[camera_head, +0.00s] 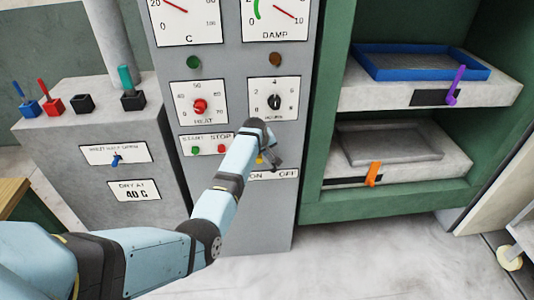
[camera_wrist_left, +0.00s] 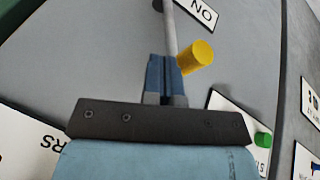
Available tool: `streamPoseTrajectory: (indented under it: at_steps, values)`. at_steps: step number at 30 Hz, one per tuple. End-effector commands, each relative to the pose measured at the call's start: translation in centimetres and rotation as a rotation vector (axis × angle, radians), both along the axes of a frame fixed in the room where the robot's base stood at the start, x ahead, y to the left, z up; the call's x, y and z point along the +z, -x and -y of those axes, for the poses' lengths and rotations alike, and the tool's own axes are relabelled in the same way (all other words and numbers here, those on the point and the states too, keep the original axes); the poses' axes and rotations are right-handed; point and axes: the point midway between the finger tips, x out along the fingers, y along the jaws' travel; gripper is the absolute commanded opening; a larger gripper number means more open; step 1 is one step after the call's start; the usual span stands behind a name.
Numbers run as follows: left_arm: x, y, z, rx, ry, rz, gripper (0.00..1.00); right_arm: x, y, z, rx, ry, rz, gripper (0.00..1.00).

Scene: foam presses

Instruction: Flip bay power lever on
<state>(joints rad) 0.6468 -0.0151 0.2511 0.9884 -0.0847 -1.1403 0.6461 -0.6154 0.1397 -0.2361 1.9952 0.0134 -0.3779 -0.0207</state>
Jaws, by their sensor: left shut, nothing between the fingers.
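The bay power lever has a yellow knob (camera_head: 260,160) that shows just left of my left gripper, above the ON/OFF plate (camera_head: 287,174) on the grey control panel. In the left wrist view the yellow knob (camera_wrist_left: 195,57) and a grey rod (camera_wrist_left: 171,28) show beyond the fingers, with the upside-down ON plate (camera_wrist_left: 203,12). My left gripper (camera_head: 274,162) is shut and empty. In the wrist view its blue fingertips (camera_wrist_left: 165,66) are right beside the knob; I cannot tell whether they touch. The arm hides part of the lever in the head view. My right gripper is not in view.
Above the lever are the red heat knob (camera_head: 200,106) and black hours knob (camera_head: 274,101). The green start button (camera_head: 195,150) and red stop button (camera_head: 222,149) are left of it. A green press with trays (camera_head: 421,62) stands right; a grey cabinet (camera_head: 80,105) stands left.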

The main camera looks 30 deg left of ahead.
Motion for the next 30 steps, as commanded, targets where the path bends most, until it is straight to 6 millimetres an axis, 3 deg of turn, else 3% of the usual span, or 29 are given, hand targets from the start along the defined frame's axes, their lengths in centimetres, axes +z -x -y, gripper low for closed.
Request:
streamPoseTrajectory:
  at_steps: [12, 30]
  values:
    - [-0.6, 0.5, -1.6, 0.000, -0.002, -0.002, 0.00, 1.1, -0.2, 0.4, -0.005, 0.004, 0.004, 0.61]
    - [-0.6, 0.7, -1.9, 0.003, -0.004, -0.009, 0.00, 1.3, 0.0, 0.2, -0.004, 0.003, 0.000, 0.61]
